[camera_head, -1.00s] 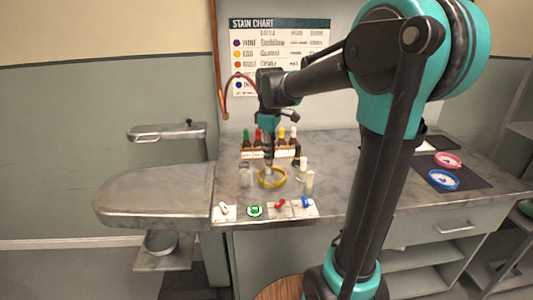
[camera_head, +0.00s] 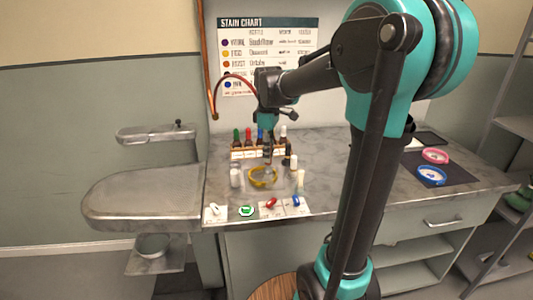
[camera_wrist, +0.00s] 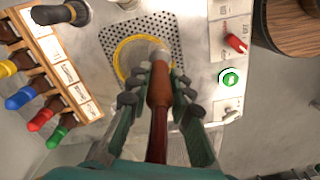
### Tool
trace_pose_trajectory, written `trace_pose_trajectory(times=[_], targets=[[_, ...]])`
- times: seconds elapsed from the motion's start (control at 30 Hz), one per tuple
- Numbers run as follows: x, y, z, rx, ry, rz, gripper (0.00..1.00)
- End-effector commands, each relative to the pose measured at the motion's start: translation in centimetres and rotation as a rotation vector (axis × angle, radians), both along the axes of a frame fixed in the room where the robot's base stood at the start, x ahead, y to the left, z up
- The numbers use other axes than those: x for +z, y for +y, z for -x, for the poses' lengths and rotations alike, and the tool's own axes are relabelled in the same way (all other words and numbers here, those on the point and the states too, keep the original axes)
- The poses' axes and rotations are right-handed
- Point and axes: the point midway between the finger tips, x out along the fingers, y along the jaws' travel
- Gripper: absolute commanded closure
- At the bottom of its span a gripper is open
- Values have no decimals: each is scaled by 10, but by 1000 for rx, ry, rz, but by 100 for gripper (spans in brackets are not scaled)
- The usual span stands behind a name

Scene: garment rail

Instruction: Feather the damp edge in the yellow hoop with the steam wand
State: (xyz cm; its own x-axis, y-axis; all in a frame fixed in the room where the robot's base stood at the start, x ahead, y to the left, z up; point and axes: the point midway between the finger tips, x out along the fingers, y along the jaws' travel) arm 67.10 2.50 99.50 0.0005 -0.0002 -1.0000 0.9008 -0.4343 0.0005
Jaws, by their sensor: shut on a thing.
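The yellow hoop (camera_head: 252,180) lies on the bench near its front; it also shows in the wrist view (camera_wrist: 118,58), on a perforated plate (camera_wrist: 176,28). My gripper (camera_head: 268,153) points down over the hoop. In the wrist view my gripper (camera_wrist: 158,88) is shut on the steam wand (camera_wrist: 159,88), which has a brown handle and a pale tip. The tip is over the hoop's right part and hides some of its rim. I cannot tell whether it touches the cloth. The damp edge cannot be made out.
A rack of bottles (camera_head: 258,154) stands behind the hoop. Small white containers (camera_head: 236,178) (camera_head: 301,178) flank it. Cards with a green-marked item (camera_head: 247,211) and red and blue items line the front edge. Pink (camera_head: 435,156) and blue (camera_head: 432,176) hoops lie on a dark mat at right.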

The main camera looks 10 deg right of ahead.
Motion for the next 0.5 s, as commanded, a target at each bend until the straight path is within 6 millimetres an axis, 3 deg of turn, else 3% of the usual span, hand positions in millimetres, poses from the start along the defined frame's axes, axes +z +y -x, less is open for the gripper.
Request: trace_pose_trajectory(times=[0.5], targets=[[0, -18, -13, -1, 0, 0, 100]])
